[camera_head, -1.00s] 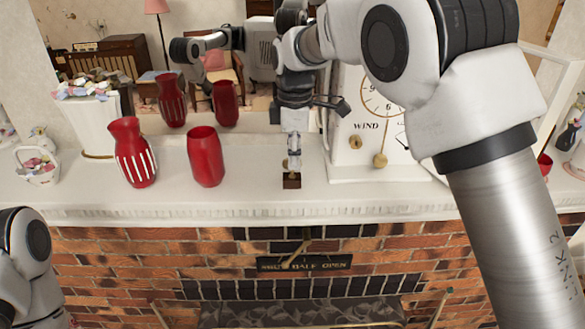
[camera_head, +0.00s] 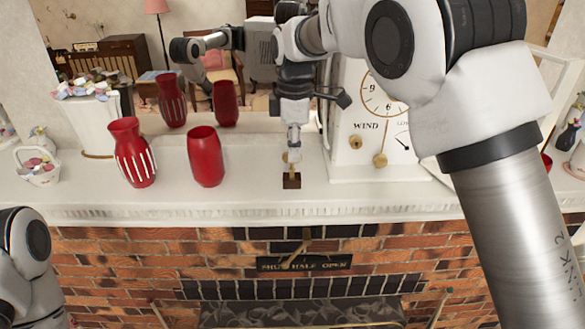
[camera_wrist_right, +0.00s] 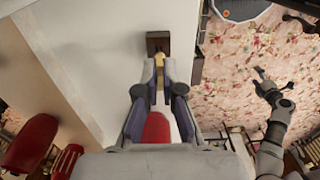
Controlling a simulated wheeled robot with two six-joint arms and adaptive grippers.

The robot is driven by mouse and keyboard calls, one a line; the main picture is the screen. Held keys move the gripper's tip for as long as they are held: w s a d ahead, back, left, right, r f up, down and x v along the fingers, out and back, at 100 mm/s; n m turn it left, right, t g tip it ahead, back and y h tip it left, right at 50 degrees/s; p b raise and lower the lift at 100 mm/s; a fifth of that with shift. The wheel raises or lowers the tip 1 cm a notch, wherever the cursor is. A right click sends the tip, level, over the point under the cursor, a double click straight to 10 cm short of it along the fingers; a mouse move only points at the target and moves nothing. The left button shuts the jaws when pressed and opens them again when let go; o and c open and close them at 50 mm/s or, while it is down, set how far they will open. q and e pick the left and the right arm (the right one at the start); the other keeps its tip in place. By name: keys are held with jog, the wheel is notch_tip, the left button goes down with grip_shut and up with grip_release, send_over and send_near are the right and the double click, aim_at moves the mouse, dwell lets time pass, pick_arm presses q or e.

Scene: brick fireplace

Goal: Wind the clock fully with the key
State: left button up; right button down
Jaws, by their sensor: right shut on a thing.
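The white clock (camera_head: 345,120) stands on the mantel with a dial, the word WIND and a round brass winding hole (camera_head: 355,142) on its front. A small brass key (camera_head: 291,166) stands upright at a dark block (camera_head: 291,181) left of the clock; it also shows in the right wrist view (camera_wrist_right: 159,62). My right gripper (camera_head: 294,150) points down above the block, its fingertips shut on the key's upper part. The fingers hide that part, and I cannot tell if the key's lower end has left the block. My left gripper is out of view; only part of its arm shows at lower left.
Red vases (camera_head: 205,157) (camera_head: 133,153) stand left of the key on the white mantel (camera_head: 240,195). A white basket (camera_head: 37,167) and a flower planter (camera_head: 96,120) are farther left. A mirror behind reflects the room and my arm. The mantel between key and clock is clear.

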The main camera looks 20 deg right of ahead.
jog(key=shift+r, duration=0.75)
jog(key=shift+r, duration=0.5)
jog(key=shift+f, duration=0.1)
